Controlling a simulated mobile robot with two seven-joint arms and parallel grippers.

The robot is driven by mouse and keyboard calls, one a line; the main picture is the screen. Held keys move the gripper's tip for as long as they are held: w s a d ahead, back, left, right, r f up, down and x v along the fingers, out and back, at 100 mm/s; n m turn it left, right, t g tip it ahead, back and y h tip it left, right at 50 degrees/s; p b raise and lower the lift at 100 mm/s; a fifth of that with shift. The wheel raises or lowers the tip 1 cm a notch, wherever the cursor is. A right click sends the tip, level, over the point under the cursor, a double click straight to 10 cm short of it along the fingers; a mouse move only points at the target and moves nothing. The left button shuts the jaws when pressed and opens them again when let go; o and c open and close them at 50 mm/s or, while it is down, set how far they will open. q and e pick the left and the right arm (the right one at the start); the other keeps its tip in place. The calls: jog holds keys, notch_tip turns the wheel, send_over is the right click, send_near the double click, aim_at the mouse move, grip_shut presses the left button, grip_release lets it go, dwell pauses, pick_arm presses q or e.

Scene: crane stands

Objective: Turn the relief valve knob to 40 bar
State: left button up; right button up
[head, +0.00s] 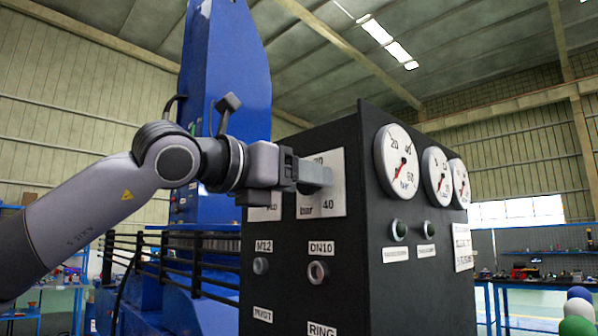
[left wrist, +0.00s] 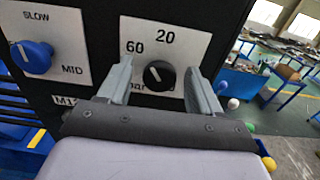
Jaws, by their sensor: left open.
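The relief valve knob is a small black round knob (left wrist: 158,75) on a white plate marked 20, 60 and bar, in the left wrist view. A light mark on it seems to point to the upper left, roughly toward 60. In the head view the plate (head: 333,208) shows 40 at its lower right, and my gripper hides the knob. My left gripper (head: 318,176) is open at the plate. In the left wrist view its fingers (left wrist: 160,70) stand on either side of the knob, with gaps showing; the right finger covers the plate's right part. My right gripper is not in view.
A blue knob (left wrist: 38,56) on a SLOW/MID plate sits to the left. The black cabinet (head: 400,285) carries several gauges, including one marked in bar (head: 397,160). Below the plate are fittings labelled M12 (head: 261,265) and DN10 (head: 318,271). Open space lies right of the panel.

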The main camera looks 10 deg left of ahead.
pick_arm(q)
jog(key=c, duration=1)
jog(key=n+b, duration=0.5)
jog(key=n, duration=0.3)
jog(key=n+b, duration=0.6)
jog(key=n, duration=0.2)
jog(key=shift+w+a+f+b, duration=0.1)
jog(key=shift+a+f+b, duration=0.1)
jog(key=shift+b, duration=0.1)
jog(key=shift+n, duration=0.3)
jog(key=o, duration=1)
